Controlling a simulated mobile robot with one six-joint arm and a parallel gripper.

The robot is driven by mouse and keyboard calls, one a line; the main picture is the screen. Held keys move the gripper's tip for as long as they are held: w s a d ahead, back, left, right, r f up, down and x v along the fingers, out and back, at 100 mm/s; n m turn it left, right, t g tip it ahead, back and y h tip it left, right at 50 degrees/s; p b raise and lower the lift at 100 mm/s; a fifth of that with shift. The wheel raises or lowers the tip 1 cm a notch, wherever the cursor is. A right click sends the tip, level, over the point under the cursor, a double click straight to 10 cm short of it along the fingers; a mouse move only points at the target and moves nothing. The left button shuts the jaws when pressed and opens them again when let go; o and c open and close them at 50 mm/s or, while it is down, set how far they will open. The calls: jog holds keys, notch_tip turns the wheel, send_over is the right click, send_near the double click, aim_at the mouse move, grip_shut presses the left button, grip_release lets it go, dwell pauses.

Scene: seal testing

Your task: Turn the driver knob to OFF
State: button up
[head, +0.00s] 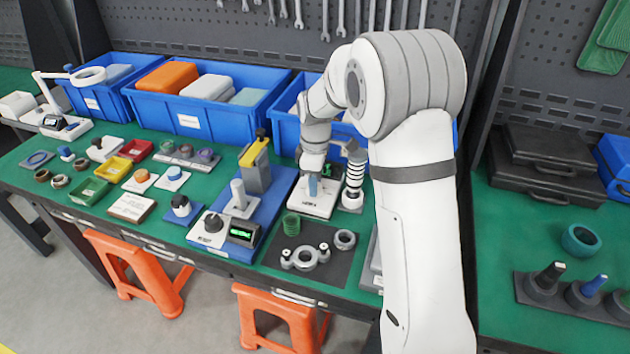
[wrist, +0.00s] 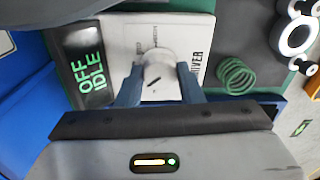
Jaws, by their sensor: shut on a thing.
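The driver (head: 308,205) is a white box on the green bench, below my gripper (head: 313,186). In the wrist view, its white panel (wrist: 198,30) carries partly hidden lettering ending in "IVER". The driver knob (wrist: 157,72) is pale and round with a short dark pointer mark. The two blue-grey fingers of my gripper (wrist: 160,78) are shut on opposite sides of the knob. A dark display (wrist: 91,65) beside the panel reads "OFF" and "IDLE" in green. In the head view the knob is hidden by the fingers.
A striped black-and-white post (head: 354,178) stands close on the right. A blue-based press with a black knob and display (head: 243,233) is to the left. Blue bins (head: 189,122) line the back.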

jog(key=o, duration=1)
jog(key=shift+c, duration=0.2)
jog(key=shift+r, duration=0.1)
jog(key=r, duration=0.7)
jog(key=shift+w+r, duration=0.2)
jog(key=shift+r, duration=0.15)
